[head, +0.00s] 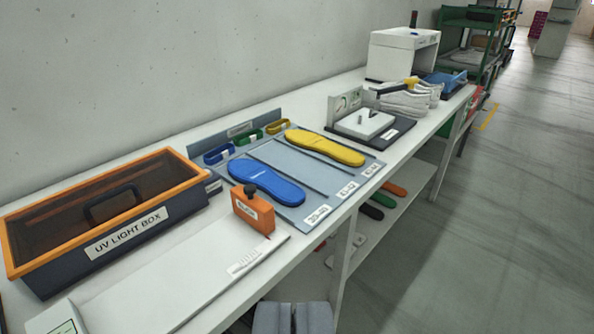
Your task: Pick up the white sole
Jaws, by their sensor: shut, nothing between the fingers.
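I see no clear white sole on the bench top. A blue sole (266,182) and a yellow sole (325,147) lie on the grey-blue sizing board (285,160), with an empty lane between them.
A UV light box (130,241) stands at the left. An orange block with a black knob (253,211) stands near a white measuring board (185,275). The floor at right is clear.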

